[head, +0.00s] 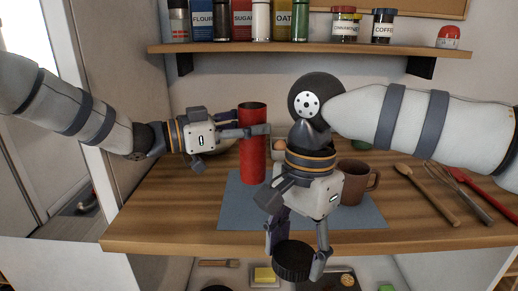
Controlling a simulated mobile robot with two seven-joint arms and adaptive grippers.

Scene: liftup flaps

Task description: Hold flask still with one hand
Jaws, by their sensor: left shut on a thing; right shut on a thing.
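A tall red flask (252,160) stands upright on the blue mat (236,203) on the wooden counter, its dark top rim showing no lid. My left gripper (250,128) reaches in from the left and is shut on the flask near its top. My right gripper (293,257) points down and is shut on a round black lid (293,262), held in front of the counter's front edge. A brown mug (356,183) stands on the mat to the right, partly hidden by my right gripper.
A wooden spoon (427,194), a whisk (463,190) and a red-handled utensil (492,192) lie on the counter at the right. A shelf (300,48) with several jars and tins runs above. The counter's left front is clear.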

